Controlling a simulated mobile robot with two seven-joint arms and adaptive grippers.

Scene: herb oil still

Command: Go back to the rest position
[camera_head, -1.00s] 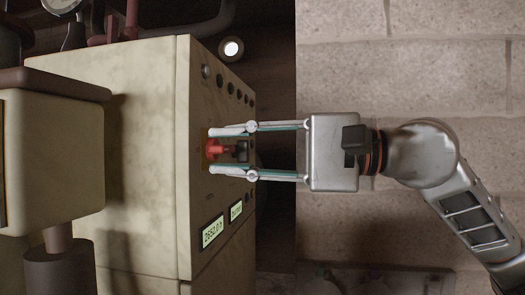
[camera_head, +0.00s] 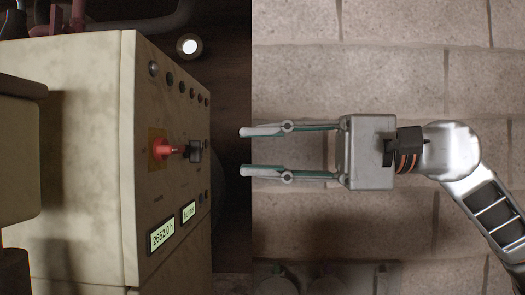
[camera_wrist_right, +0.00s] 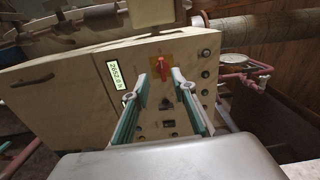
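My right gripper (camera_head: 243,151) is open and empty in the head view. Its fingers point left toward the cabinet's control panel, with a clear gap between the fingertips and the panel. A red rotary switch (camera_head: 161,149) on a yellow plate sits on that panel, level with my gripper. A black knob (camera_head: 194,151) is just right of it. In the right wrist view the open fingers (camera_wrist_right: 159,76) frame the panel, and the red switch (camera_wrist_right: 165,68) shows between and beyond them. My left gripper is not in view.
The beige cabinet (camera_head: 75,140) fills the left of the head view. Lit displays (camera_head: 162,236) and several buttons (camera_head: 169,79) are on its panel. Open stone floor (camera_head: 390,60) lies around my right arm. Pipes (camera_wrist_right: 250,82) run at right in the wrist view.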

